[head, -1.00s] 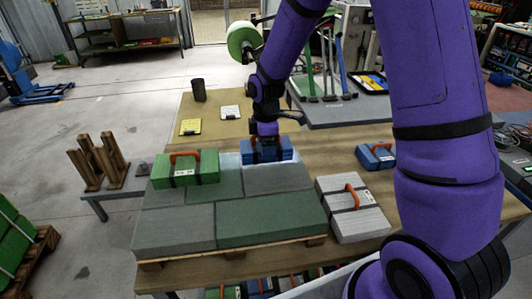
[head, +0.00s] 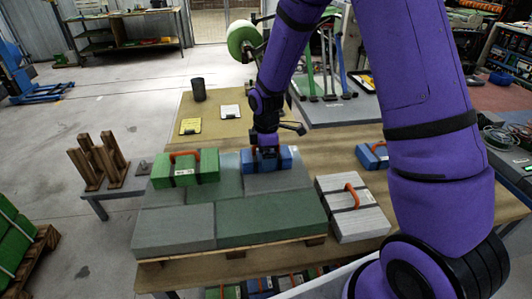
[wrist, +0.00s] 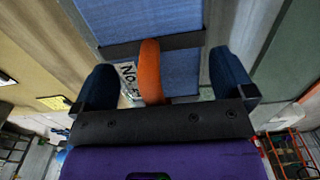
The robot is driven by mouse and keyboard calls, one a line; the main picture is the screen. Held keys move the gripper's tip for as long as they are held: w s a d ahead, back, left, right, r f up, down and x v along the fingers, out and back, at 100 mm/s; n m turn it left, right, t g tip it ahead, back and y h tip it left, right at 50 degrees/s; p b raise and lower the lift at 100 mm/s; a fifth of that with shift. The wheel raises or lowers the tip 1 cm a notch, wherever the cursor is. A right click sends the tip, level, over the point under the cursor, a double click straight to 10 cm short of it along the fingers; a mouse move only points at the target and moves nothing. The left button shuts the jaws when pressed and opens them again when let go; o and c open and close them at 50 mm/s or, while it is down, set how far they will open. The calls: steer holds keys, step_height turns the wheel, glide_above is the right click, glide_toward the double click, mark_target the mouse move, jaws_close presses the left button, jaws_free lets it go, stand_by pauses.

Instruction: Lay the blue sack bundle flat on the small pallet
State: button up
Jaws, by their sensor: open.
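A blue sack bundle (head: 287,158) with a dark strap lies flat on the back right of the layer on the small wooden pallet (head: 235,254). My gripper (head: 264,152) is over it. In the wrist view, the blue bundle (wrist: 180,75) shows its orange handle (wrist: 151,72) and a white label. My open fingers (wrist: 162,88) stand on either side of the handle, with gaps on both sides. A green bundle (head: 208,170) with an orange handle lies to the left on the same layer.
Grey and green sacks (head: 272,215) form the layer on the pallet. A light grey bundle (head: 360,222) lies right of it. A second blue bundle (head: 370,155) is partly hidden behind my arm. Wooden posts (head: 95,160) stand left.

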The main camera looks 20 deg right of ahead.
steer(key=shift+r, duration=0.15)
step_height(320, 180, up, 12)
steer(key=shift+f, duration=0.1)
steer(key=shift+s+d+r, duration=0.1)
steer(key=shift+s+r, duration=0.05)
steer(key=shift+r, duration=0.35)
steer(key=s+d+r+m+t, duration=0.25)
steer(key=s+r+m, duration=0.25)
steer(key=s+r, duration=0.35)
steer(key=s+d+r+m+t, duration=0.1)
steer(key=s+d+r+m, duration=0.2)
steer(key=s+r+m, duration=0.45)
steer(key=s+d+r+m+t, duration=0.1)
steer(key=s+r+m+t, duration=0.1)
steer(key=s, duration=0.9)
steer(key=shift+s+r+m, duration=0.2)
steer(key=shift+s+m, duration=0.2)
steer(key=shift+m, duration=0.25)
steer(key=shift+d, duration=0.1)
